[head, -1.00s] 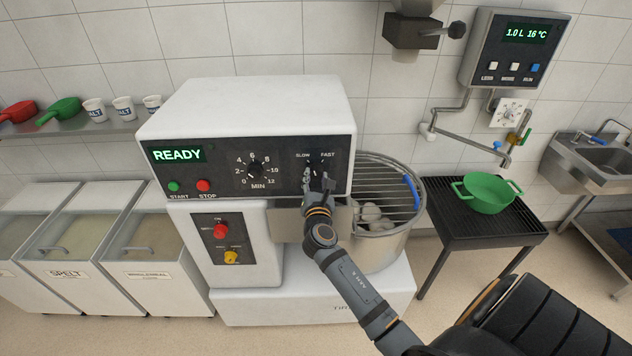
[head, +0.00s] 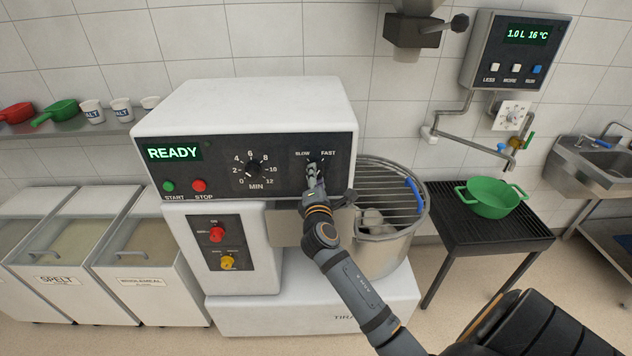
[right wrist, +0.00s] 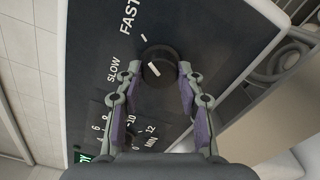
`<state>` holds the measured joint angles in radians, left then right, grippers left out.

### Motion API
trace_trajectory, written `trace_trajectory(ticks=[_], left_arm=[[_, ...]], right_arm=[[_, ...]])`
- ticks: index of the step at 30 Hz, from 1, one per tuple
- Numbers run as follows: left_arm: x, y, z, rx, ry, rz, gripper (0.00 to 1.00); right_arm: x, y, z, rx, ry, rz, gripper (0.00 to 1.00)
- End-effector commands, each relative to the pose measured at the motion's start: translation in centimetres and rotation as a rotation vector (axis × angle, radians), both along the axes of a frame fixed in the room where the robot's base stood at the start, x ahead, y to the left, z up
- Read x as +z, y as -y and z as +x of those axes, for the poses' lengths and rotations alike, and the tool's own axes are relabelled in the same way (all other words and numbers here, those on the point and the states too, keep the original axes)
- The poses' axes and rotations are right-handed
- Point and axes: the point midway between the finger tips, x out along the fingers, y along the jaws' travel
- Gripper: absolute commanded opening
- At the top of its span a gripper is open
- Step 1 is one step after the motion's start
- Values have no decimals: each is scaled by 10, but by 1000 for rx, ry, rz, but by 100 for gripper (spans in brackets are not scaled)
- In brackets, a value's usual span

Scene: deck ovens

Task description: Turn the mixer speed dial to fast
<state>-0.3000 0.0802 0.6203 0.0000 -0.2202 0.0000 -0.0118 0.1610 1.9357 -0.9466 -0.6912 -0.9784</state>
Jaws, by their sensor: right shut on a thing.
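The mixer (head: 240,108) is a white machine with a dark control panel. Its speed dial is a round black knob (right wrist: 160,58) with a white mark, at the panel's right end, below the labels SLOW and FAST. My right gripper (head: 312,172) is at this dial. In the right wrist view its two fingers stand on either side of the knob, and the gripper (right wrist: 159,73) is shut on it. The exact setting of the white mark is hard to tell. In the head view the fingers hide most of the dial. My left gripper is not in view.
The panel also has a READY display (head: 172,153), a minute dial (head: 252,169) and START and STOP buttons. A wire-guarded bowl (head: 385,245) is just right of the gripper. A green colander (head: 495,200) stands on a black rack. Flour bins (head: 60,280) stand at the left.

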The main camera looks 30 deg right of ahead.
Motion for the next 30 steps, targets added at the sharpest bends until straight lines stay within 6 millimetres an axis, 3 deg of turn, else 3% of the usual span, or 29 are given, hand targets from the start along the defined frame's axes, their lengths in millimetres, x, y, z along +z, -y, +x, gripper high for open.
trace_trajectory(ticks=[22,23,27,30], left_arm=[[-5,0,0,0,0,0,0],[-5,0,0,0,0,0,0],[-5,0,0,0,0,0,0],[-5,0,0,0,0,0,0]], right_arm=[[-2,0,0,-2,40,72,6],[-2,0,0,-2,40,72,40],[-1,0,0,-1,40,71,59],[-1,0,0,-1,41,70,61]])
